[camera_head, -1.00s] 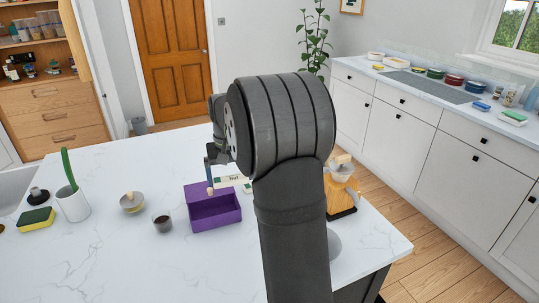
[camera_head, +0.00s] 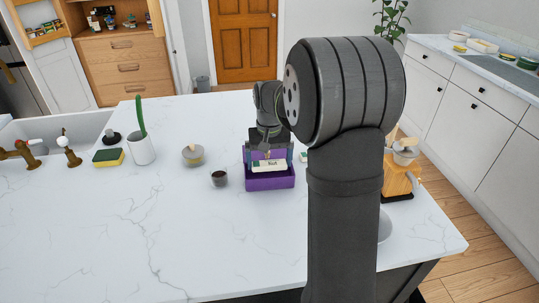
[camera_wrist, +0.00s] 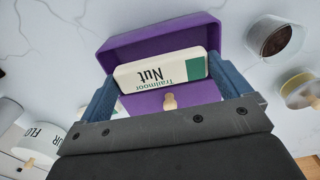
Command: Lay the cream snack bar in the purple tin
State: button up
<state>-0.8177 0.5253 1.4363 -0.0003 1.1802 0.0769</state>
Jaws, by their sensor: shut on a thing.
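The purple tin (camera_head: 270,184) stands on the white counter with its lid raised at the back. It also shows in the wrist view (camera_wrist: 130,43), with the lid (camera_wrist: 188,97) and its wooden knob nearer the camera. The cream snack bar (camera_head: 269,166), labelled "Nut" with a green end, is level across the tin opening, in front of the lid. In the wrist view the bar (camera_wrist: 150,74) spans between the two blue fingers. My gripper (camera_wrist: 161,70) is shut on its two ends. The bar's underside and its height above the tin floor are hidden.
A dark cup (camera_head: 219,178) and a grey bowl-like pot (camera_head: 193,155) stand left of the tin. A white holder (camera_head: 141,149) and a sponge (camera_head: 108,157) are further left. The front counter is clear.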

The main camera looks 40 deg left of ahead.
jog(key=shift+f, duration=0.2)
jog(key=o, duration=0.6)
jog(key=shift+r, duration=0.1)
notch_tip(320, 180, up, 17)
jog(key=shift+r, duration=0.1)
dwell(0.7)
notch_tip(320, 180, down, 17)
jog(key=shift+f, duration=0.2)
jog(key=shift+r, duration=0.9)
